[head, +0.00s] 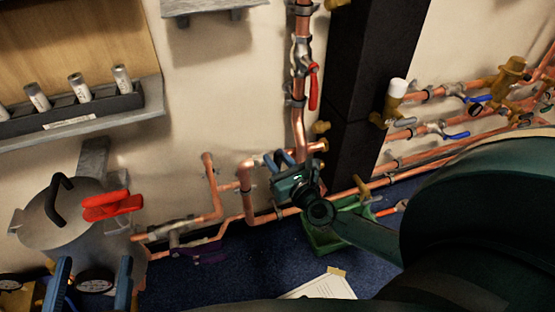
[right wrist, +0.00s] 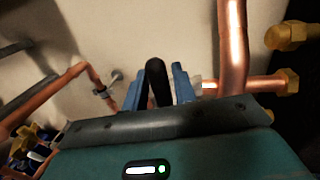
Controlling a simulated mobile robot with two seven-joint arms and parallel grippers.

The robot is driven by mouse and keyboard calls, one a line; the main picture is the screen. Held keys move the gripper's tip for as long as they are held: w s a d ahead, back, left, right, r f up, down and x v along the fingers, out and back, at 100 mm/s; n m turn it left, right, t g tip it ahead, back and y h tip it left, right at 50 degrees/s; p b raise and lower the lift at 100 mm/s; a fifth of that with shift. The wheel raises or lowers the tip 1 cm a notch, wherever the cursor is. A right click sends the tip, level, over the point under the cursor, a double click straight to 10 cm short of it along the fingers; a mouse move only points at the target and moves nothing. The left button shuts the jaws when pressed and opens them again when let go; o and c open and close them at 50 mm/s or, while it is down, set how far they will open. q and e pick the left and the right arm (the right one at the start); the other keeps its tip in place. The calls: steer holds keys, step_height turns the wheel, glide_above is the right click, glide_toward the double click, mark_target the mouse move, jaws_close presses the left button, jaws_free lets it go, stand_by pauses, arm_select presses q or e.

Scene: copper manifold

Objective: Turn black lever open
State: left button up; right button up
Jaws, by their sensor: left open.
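The black lever (right wrist: 157,82) stands upright between the two blue fingers of my right gripper (right wrist: 160,88) in the right wrist view. The fingers are close on both sides of it, and the gripper looks shut on it. In the head view my right gripper (head: 281,160) is at the copper pipework left of the black column, and it hides the lever. My left gripper (head: 93,283) is at the bottom left of the head view, fingers wide apart, open and empty, in front of the grey tank.
The grey tank (head: 68,222) has a black handle and a red lever (head: 112,206). A red-handled valve (head: 313,85) is on the vertical pipe above my right gripper. A green tray (head: 325,240) and a paper sheet (head: 325,287) are on the blue floor. The black column (head: 368,75) stands right.

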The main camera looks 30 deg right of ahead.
jaws_close()
stand_by(0.4)
